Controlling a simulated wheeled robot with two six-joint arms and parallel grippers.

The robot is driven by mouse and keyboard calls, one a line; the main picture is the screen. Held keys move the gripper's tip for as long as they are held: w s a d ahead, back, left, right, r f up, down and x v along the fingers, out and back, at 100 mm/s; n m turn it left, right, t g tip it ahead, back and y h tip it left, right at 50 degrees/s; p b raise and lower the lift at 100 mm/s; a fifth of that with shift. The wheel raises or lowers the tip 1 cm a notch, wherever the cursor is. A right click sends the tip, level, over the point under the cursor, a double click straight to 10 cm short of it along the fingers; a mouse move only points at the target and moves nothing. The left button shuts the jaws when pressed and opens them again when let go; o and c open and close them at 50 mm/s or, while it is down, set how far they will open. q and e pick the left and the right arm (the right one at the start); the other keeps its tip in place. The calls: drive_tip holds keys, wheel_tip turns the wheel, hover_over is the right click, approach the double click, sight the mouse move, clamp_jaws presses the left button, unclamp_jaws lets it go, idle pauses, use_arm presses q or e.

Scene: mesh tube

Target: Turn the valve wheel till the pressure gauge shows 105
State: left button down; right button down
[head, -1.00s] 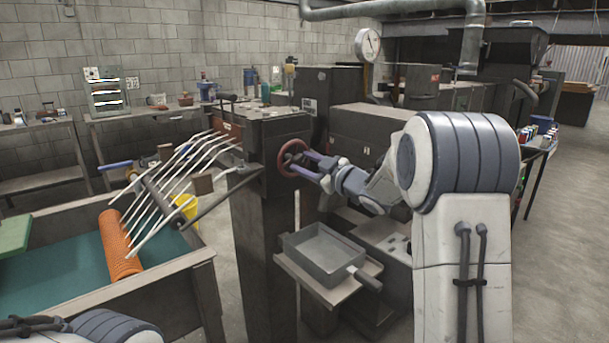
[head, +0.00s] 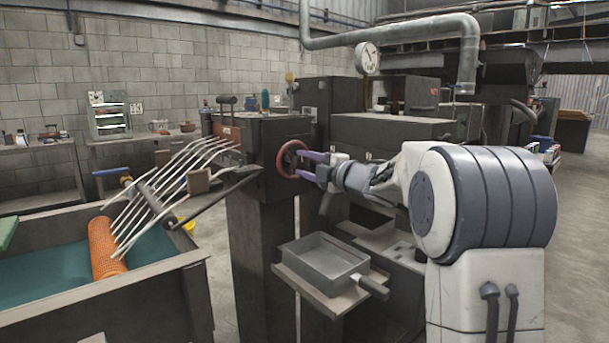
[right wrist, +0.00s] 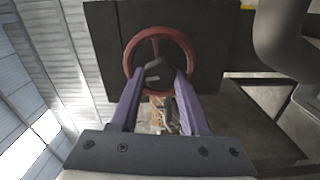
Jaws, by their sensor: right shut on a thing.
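The red valve wheel (head: 288,160) stands upright on the side of a dark machine box. It also shows in the right wrist view (right wrist: 190,50), with a dark hub at its middle. My right gripper (head: 303,162) reaches it from the right, with its purple fingers at the wheel. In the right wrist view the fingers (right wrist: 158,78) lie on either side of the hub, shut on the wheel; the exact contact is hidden. The round white pressure gauge (head: 367,58) sits above and behind the wheel. Its needle shows, but its numbers are too small to read. My left gripper is out of view.
A grey metal pan (head: 322,262) with a handle sits on a shelf below the wheel. A rack of pale rods (head: 180,180) and an orange mesh tube (head: 103,249) are at the left, over a trough (head: 192,259). Open floor lies at the right.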

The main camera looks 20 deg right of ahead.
drive_tip(key=shift+a+f+n+b, duration=0.1)
drive_tip(key=shift+f+n+b, duration=0.05)
drive_tip(key=shift+n+b, duration=0.7)
drive_tip(key=shift+n, duration=0.25)
drive_tip(key=shift+c, duration=1.9)
unclamp_jaws()
drive_tip(key=shift+s+d, duration=0.2)
drive_tip(key=v, duration=1)
